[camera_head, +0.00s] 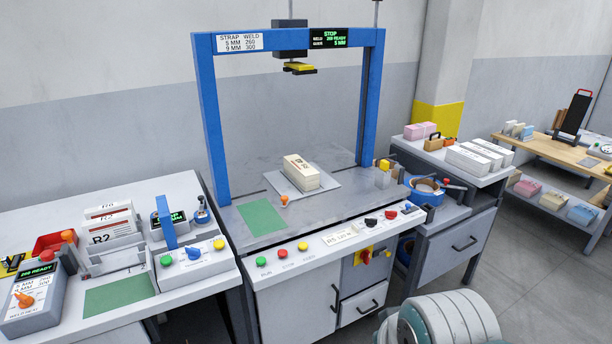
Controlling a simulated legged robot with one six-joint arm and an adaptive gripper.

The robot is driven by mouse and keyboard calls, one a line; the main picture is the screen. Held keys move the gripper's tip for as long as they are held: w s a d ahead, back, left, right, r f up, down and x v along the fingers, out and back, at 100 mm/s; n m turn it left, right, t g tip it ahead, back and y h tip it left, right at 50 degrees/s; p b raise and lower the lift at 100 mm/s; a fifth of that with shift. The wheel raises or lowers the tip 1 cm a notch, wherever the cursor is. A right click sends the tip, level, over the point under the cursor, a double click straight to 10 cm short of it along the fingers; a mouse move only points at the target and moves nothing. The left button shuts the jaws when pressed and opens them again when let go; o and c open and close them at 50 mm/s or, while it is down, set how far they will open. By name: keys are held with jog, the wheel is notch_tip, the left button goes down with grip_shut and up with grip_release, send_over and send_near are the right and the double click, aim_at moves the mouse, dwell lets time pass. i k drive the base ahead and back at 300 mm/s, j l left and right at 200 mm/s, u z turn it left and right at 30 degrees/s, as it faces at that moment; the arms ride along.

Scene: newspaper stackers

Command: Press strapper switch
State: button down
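The strapper (211,120) is a blue arch over a grey worktop, in the middle of the camera_head view. Further right are black knobs (371,222) and a small blue knob (407,207). A red-and-yellow rotary switch (366,256) is on the cabinet front below. The display (328,38) on the arch reads STOP and 260 READY. A strapless-looking bundle (301,172) lies on a pale sheet under the arch. My gripper is not in view.
A left bench (190,292) holds a weld control box (32,301), labelled stacks and a button panel (195,256). A side cabinet (458,245) with a tape roll stands right. A far-right table (548,145) holds packs. Grey floor is open between them.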

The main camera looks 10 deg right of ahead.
aim_at(365, 256)
jog(key=i+l, duration=0.15)
jog(key=l, duration=0.3)
jog(key=i+l, duration=0.1)
jog(key=l, duration=0.35)
jog(key=i+l+u, duration=0.1)
jog(key=l, duration=0.35)
jog(key=i+l, duration=0.15)
jog(key=l, duration=0.3)
jog(key=i+l, duration=0.1)
jog(key=l, duration=0.4)
jog(key=i+l, duration=0.1)
jog(key=l, duration=0.35)
jog(key=i+l+u, duration=0.1)
jog(key=l, duration=0.35)
jog(key=i+l, duration=0.1)
jog(key=l, duration=0.35)
